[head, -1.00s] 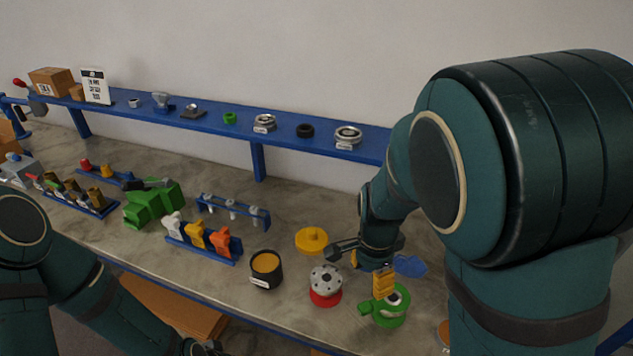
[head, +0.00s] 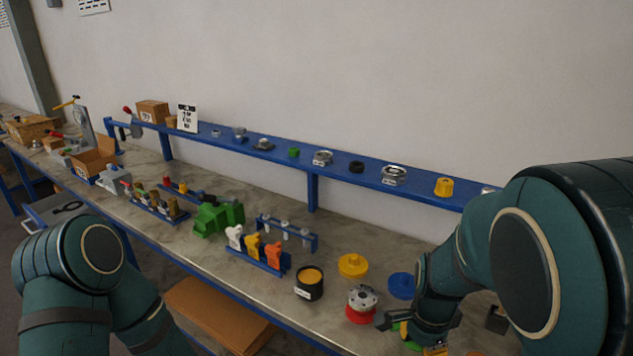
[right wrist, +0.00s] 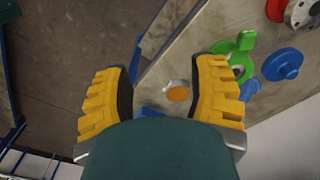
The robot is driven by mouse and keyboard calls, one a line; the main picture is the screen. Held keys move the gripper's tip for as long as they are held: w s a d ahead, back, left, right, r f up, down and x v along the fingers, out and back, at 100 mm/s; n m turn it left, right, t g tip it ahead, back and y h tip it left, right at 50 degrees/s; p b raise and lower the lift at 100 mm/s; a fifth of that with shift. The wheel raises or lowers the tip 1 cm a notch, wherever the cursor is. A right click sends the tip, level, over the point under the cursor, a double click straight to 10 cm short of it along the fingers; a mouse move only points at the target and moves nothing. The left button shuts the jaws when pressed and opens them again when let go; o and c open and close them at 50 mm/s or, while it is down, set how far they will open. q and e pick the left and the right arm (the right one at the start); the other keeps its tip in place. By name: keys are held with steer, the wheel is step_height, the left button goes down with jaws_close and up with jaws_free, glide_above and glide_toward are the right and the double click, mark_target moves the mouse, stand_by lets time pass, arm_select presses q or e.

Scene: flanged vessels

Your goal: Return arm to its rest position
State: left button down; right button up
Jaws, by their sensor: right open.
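My right gripper (right wrist: 163,75) is open and empty in the right wrist view, with its two yellow ribbed fingers wide apart. In the head view the right gripper (head: 430,338) is low at the right, near the bench front, partly cut off by the frame. It partly covers a green flanged part, which shows clearly in the wrist view (right wrist: 238,60), just beyond the right finger. My left arm (head: 80,265) is folded at the lower left; its gripper is not in view.
Near the right gripper are a blue flange (head: 401,286), a red-based steel flange (head: 361,303), a yellow flange (head: 352,265) and a black cup (head: 309,284). An orange disc (right wrist: 177,92) lies near the bench edge. A blue shelf (head: 330,170) runs behind.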

steer(key=s+a+f+n+b, duration=0.15)
steer(key=f+n, duration=0.25)
steer(key=f, duration=0.5)
steer(key=s+f+n+b, duration=0.2)
steer(key=f+n, duration=0.1)
steer(key=f, duration=0.6)
arm_select(q)
step_height(320, 180, down, 6)
steer(key=b, duration=0.2)
steer(key=shift+s+d+f, duration=0.15)
arm_select(e)
steer(key=s+a+f+n+t+y, duration=0.2)
steer(key=s+a+f+n+y, duration=0.1)
steer(key=a+f+n, duration=0.3)
step_height(320, 180, down, 3)
steer(key=shift+a+r+y, duration=0.15)
steer(key=shift+a+y, duration=0.45)
steer(key=shift+a, duration=0.25)
steer(key=shift+s, duration=0.1)
steer(key=shift+c, duration=1)
steer(key=shift+a, duration=0.1)
